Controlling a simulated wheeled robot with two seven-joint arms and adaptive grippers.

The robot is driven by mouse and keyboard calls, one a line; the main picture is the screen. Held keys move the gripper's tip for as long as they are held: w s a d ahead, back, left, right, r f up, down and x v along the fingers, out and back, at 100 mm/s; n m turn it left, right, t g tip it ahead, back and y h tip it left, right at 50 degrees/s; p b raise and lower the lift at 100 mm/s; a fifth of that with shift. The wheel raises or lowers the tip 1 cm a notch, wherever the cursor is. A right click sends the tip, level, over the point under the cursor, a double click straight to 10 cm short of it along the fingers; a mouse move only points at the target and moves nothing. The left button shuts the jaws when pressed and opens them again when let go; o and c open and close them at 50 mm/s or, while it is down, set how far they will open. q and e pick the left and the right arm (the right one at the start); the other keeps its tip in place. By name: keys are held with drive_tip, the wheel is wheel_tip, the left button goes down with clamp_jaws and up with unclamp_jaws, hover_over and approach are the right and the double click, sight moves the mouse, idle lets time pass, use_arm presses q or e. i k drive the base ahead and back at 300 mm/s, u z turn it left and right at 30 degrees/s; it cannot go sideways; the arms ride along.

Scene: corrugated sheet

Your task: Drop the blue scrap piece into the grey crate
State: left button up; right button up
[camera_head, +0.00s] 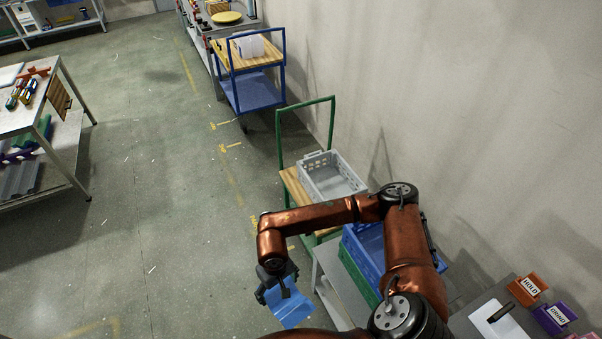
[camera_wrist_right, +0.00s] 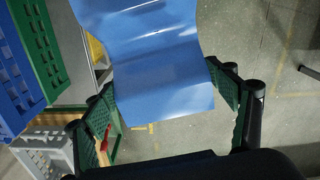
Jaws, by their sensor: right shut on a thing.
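The blue scrap piece (camera_head: 290,307) is a bent blue sheet. My right gripper (camera_head: 277,287) is shut on it and holds it over the floor, left of the crates. In the right wrist view the blue scrap piece (camera_wrist_right: 160,70) sits between the two green-padded fingers of my right gripper (camera_wrist_right: 172,112). The grey crate (camera_head: 330,178) stands on a green-framed wooden cart, beyond my right forearm, and its visible inside looks empty. Part of the grey crate (camera_wrist_right: 45,155) also shows at the lower left of the right wrist view. My left gripper is not in view.
A blue crate (camera_head: 366,250) and a green crate (camera_head: 357,272) stand nearer than the grey one, partly behind my arm. The green cart's handle (camera_head: 280,140) rises behind the grey crate. A wall borders the right; open floor lies left.

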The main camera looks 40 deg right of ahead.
sight(332, 193)
drive_tip(key=z, duration=0.1)
drive_tip(key=i, duration=1.7)
drive_tip(key=z, duration=1)
drive_tip(key=i, duration=1.35)
drive_tip(key=z, duration=1.3)
drive_tip(key=i, duration=0.45)
drive_tip(key=z, duration=0.15)
